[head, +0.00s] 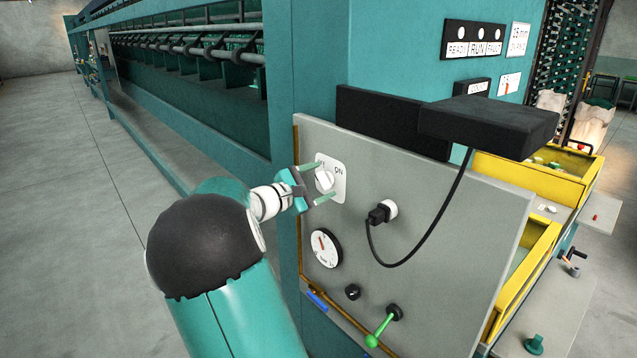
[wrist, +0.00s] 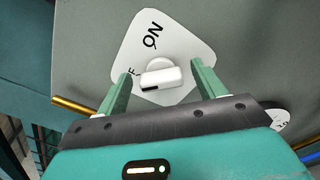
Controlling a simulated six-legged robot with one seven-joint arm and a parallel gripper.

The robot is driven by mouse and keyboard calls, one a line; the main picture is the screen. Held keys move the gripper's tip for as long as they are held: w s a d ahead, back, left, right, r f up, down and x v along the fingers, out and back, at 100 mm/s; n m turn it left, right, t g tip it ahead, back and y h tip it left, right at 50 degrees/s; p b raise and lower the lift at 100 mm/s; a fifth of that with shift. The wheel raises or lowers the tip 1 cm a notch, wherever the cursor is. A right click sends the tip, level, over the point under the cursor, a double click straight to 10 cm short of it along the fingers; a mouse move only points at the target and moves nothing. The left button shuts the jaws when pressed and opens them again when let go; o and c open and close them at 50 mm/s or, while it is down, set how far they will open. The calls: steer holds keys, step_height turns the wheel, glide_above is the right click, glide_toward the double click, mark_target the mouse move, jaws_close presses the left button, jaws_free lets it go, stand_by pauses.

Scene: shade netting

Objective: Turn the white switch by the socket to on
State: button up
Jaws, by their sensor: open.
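The white switch (head: 325,180) is a rotary knob on a white plate at the upper left of the grey panel. In the wrist view the knob (wrist: 161,78) is a white bar with a black mark towards its left end, on the side of a partly hidden label ending in F. The ON label (wrist: 152,34) is on another part of the plate. My gripper (head: 317,183) is open, its two green fingers on either side of the knob with gaps visible. The socket (head: 390,208), with a black plug in it, is right of and below the switch.
A black cable (head: 437,218) runs from the plug up to a black box (head: 488,122) jutting out above the panel. Below the switch are a round dial (head: 325,248), a small black knob (head: 353,292) and a green lever (head: 381,330). Yellow bins (head: 535,180) stand at right.

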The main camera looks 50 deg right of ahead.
steer(key=c, duration=1)
steer(key=shift+m, duration=0.3)
steer(key=shift+o, duration=0.2)
steer(key=m, duration=0.4)
steer(key=shift+s+f, duration=0.1)
steer(key=shift+f, duration=0.05)
steer(key=m, duration=0.4)
steer(key=shift+f+m, duration=0.15)
steer(key=shift+m, duration=0.15)
steer(key=m, duration=0.4)
steer(key=shift+f+m, duration=0.1)
steer(key=shift+m, duration=0.2)
steer(key=shift+f+m, duration=0.1)
steer(key=shift+m, duration=1.9)
